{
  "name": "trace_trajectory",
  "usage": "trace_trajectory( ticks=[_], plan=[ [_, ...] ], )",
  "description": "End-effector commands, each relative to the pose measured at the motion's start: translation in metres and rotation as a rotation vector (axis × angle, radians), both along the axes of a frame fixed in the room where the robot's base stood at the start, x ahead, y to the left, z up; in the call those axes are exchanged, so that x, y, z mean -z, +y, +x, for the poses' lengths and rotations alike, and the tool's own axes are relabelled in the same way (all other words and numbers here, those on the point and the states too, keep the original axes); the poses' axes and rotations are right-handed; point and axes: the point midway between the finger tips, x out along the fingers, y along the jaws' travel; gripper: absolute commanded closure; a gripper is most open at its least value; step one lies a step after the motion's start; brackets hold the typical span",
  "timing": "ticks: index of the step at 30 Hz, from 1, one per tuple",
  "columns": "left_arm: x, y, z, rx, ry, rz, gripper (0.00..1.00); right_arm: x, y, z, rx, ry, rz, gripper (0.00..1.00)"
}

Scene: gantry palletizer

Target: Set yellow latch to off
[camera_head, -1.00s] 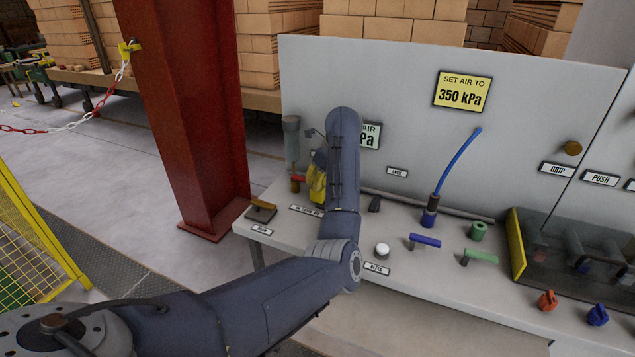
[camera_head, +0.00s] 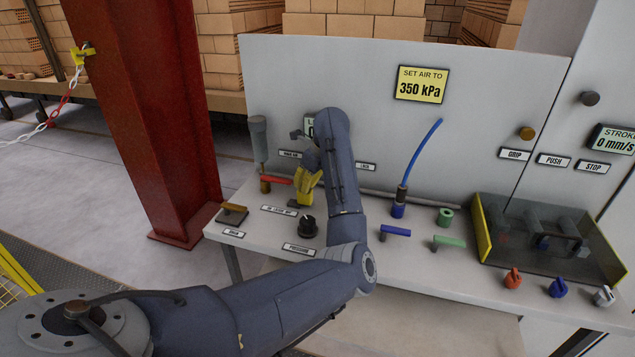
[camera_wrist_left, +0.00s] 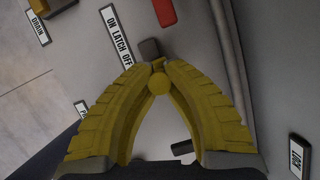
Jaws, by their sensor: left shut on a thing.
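My left gripper (camera_head: 303,196) has yellow fingers and is over the panel's left part, next to the "ON LATCH OFF" label (camera_head: 279,211). In the left wrist view, the gripper (camera_wrist_left: 159,72) is closed around a small round yellow piece, which looks like the yellow latch's knob (camera_wrist_left: 158,82). A dark grey block (camera_wrist_left: 149,49) shows just beyond the fingertips. The same label (camera_wrist_left: 117,38) is beside the left finger. The fingers hide most of the latch, and I cannot tell its setting. My right gripper is not in view.
A red-handled valve (camera_head: 277,180) stands close behind the gripper. A black knob (camera_head: 308,226) is in front of it. A blue handle (camera_head: 395,231), a green handle (camera_head: 448,242) and a blue hose (camera_head: 421,160) are to the right. A red column (camera_head: 150,120) rises at the left.

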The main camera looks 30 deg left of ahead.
Motion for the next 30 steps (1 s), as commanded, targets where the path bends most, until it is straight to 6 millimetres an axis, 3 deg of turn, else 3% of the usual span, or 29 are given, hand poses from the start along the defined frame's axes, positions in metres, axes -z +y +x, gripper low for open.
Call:
trace_trajectory(
  ticks=[12, 13, 21, 30],
  plan=[
    [-0.003, 0.002, -0.003, -0.011, -0.006, 0.000, 1.00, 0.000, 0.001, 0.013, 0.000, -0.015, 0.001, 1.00],
    [-0.003, 0.002, -0.003, -0.011, -0.006, 0.000, 0.86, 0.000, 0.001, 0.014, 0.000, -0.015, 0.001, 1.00],
    [-0.001, 0.003, -0.004, -0.012, -0.003, 0.000, 0.55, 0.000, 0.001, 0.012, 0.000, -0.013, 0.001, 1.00],
    [-0.003, 0.002, -0.004, -0.013, -0.002, 0.000, 0.55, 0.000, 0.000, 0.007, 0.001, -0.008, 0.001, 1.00]
  ],
)
